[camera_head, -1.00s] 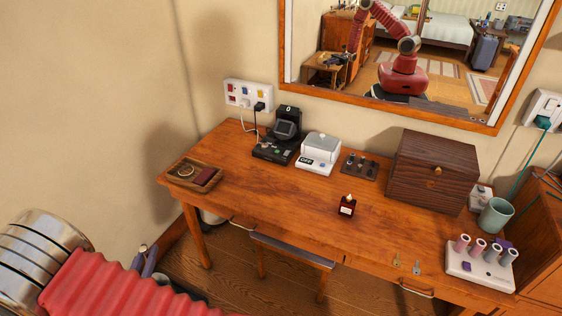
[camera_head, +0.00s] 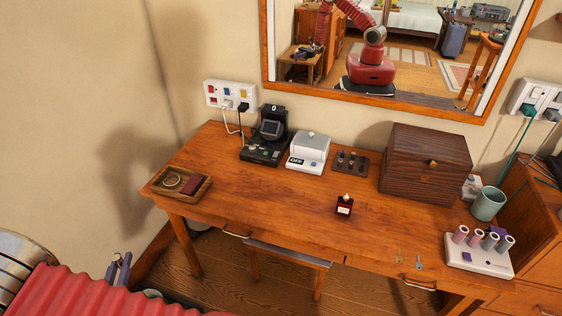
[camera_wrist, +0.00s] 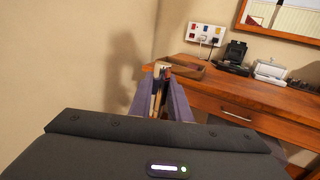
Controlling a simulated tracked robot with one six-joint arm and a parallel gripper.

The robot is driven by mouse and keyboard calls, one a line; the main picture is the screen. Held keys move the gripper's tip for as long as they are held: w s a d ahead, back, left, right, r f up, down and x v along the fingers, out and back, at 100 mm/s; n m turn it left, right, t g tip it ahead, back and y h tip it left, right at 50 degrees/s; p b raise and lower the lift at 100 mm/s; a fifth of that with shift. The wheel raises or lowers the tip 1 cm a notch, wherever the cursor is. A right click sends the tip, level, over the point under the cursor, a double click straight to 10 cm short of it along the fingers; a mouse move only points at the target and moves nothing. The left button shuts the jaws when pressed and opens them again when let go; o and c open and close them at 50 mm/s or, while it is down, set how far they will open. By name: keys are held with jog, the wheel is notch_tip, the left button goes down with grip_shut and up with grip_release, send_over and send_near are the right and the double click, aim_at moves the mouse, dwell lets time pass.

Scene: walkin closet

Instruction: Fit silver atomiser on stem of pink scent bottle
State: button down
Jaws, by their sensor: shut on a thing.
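My gripper (camera_wrist: 160,88) has slim purple-grey fingers and stands out from the dark wrist housing. In the head view it also shows (camera_head: 121,266) at the lower left, off the desk's left end. It is shut on a small pale thing at the fingertips, too small to identify surely as the silver atomiser. A small dark red bottle (camera_head: 344,206) with a white label and a short pale-gold top stands upright near the desk's middle front, well to the right of my gripper. No clearly pink bottle shows.
Desk space left of the bottle is clear.

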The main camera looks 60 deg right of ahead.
jog(key=shift+d, duration=0.25)
jog(key=s+d+r+m+g+h, duration=0.1)
jog(key=s+d+r+m+g, duration=0.15)
jog(key=d, duration=0.95)
jog(key=s+d+r+m+g+h, duration=0.2)
jog(key=s+d+g, duration=0.2)
jog(key=d, duration=0.7)
jog(key=s+d+r+m+g+h, duration=0.1)
jog(key=s+d+r+m+g, duration=0.2)
jog(key=d, duration=0.9)
jog(key=s+d+r+m+g+y, duration=0.1)
jog(key=s+d+g, duration=0.3)
jog(key=s, duration=0.6)
jog(key=s+d+r+m+g, duration=0.2)
jog(key=s+d+m+g, duration=0.1)
jog(key=s+d, duration=0.6)
jog(key=s+d+r+m+g+y, duration=0.1)
jog(key=s+d+r+m+g, duration=0.1)
jog(key=s+d, duration=0.5)
jog(key=s+m+g, duration=0.1)
jog(key=s+g, duration=0.1)
jog(key=s, duration=0.4)
jog(key=shift+g+y, duration=0.3)
jog(key=shift+g, duration=0.05)
jog(key=shift+f, duration=0.1)
jog(key=shift+f, duration=2.4)
jog(key=shift+f, duration=0.8)
